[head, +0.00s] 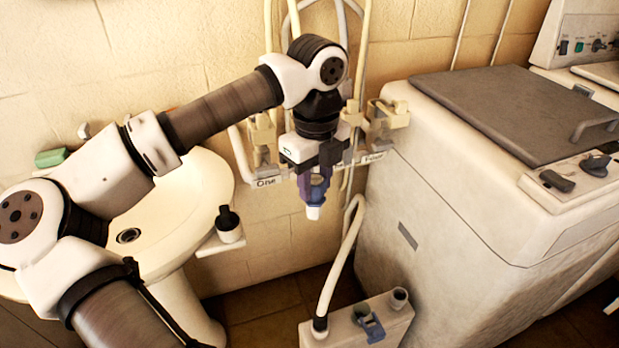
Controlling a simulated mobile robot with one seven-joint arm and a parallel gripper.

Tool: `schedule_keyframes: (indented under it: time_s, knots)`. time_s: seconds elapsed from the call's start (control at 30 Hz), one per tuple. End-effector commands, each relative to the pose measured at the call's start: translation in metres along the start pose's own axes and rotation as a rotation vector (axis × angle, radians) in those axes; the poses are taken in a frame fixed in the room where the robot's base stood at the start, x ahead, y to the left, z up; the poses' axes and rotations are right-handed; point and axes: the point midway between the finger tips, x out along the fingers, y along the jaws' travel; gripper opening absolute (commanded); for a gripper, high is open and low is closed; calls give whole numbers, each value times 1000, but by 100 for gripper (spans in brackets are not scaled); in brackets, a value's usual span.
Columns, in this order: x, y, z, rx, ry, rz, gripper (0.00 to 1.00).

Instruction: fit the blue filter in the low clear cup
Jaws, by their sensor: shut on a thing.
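My gripper (316,170) points down in front of the wall and is shut on the blue filter (314,190). The filter hangs upright below the fingers, with a pale white lower end. Its upper part is hidden by the gripper. I cannot make out the low clear cup for certain in this view. The filter is in the air, above and behind the white box (345,331) on the floor, with a visible gap between them.
Tan valve fittings (388,118) and a labelled bracket (268,182) are close around my gripper, with pale hoses behind. A washing machine (450,210) fills the right.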

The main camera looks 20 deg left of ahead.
Motion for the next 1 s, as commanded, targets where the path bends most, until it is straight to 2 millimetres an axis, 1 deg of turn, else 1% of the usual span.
schedule_keyframes:
  time_s: [0.03,0.47,1.0]
  knots:
    - [32,-5,-3,2,2,1,10]
    - [152,-40,-27,-8,2,1,10]
    - [302,-80,-62,-19,2,1,10]
